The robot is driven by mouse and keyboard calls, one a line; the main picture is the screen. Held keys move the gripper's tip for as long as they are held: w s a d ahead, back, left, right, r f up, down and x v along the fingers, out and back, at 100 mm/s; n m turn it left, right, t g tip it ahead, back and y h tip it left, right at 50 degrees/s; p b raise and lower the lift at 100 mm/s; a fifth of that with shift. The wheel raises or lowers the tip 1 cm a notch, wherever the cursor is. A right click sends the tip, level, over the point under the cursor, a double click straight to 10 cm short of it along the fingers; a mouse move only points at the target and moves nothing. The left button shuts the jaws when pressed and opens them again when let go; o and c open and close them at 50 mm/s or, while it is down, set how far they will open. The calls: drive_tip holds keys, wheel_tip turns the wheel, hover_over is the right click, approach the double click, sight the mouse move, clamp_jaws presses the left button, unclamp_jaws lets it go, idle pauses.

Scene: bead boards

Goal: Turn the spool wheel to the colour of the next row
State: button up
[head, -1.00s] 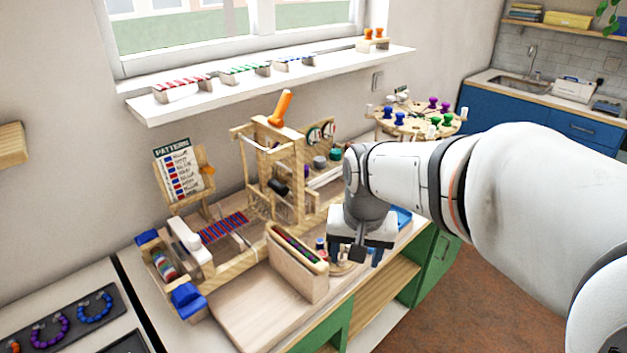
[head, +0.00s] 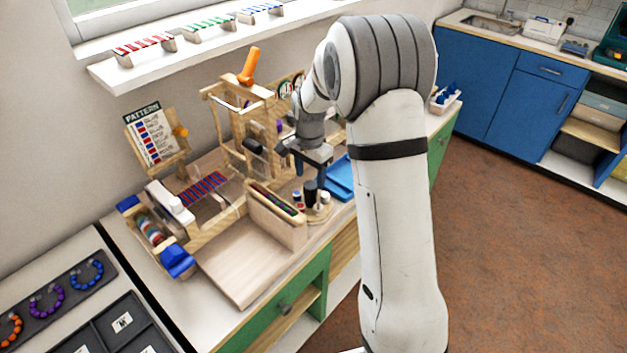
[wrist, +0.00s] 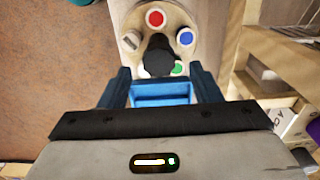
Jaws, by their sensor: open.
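The spool wheel (head: 323,213) stands at the bench's front edge, right of the wooden box. In the wrist view it is a round pale disc with a dark central knob (wrist: 157,52). Around the knob are a red spool (wrist: 155,17), a blue spool (wrist: 185,38), a partly covered green spool (wrist: 177,68) and a greyish one (wrist: 131,38). My gripper (head: 308,168) is open and empty above the wheel. In the wrist view its fingers (wrist: 162,76) are spread with the knob between and beyond them. The pattern card (head: 152,137) shows rows marked red and blue.
A wooden loom (head: 255,125) stands close behind, with red and blue bead rows (head: 203,188) left of it. A wooden box (head: 275,222) is just left of the wheel, a blue tray (head: 341,178) just right. The wooden board (head: 240,265) in front is bare.

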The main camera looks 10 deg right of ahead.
sight(310, 184)
drive_tip(key=shift+f, duration=1.75)
